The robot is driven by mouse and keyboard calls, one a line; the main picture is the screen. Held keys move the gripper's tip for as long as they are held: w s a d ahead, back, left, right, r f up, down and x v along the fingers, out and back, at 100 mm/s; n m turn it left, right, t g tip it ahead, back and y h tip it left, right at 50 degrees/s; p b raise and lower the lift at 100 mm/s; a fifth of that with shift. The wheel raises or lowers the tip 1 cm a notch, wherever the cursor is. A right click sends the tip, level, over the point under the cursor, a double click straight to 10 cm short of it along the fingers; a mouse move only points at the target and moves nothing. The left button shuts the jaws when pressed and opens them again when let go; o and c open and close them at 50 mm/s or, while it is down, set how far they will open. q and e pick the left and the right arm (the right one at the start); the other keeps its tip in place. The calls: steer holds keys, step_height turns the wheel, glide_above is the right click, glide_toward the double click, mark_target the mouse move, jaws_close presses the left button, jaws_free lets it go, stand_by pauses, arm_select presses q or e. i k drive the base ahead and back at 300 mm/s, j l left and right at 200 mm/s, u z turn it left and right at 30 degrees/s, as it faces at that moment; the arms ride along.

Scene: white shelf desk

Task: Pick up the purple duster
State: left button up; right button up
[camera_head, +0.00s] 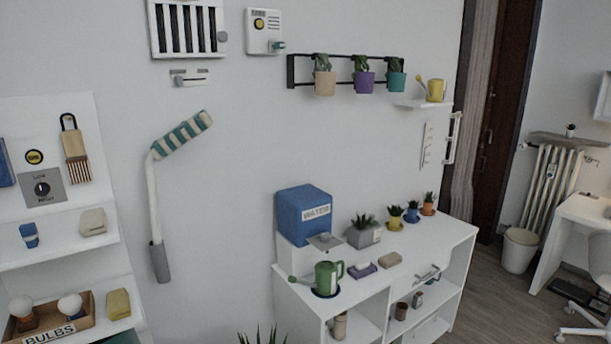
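A small block with a dark purple body and a pale top (362,271), which looks like the purple duster, lies flat on top of the white shelf desk (445,243). It sits near the front edge, between the green watering can (327,277) and a beige block (390,260). Nothing visibly covers it. Neither of my grippers shows in the head view.
A blue and white water dispenser (304,215) stands at the back left of the desk. A grey planter (363,233) and small potted plants (412,213) stand behind the block. The desk's right part is clear. A wall shelf (55,253) is at left.

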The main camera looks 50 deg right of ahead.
mark_target(362, 269)
steer(key=z, duration=1.9)
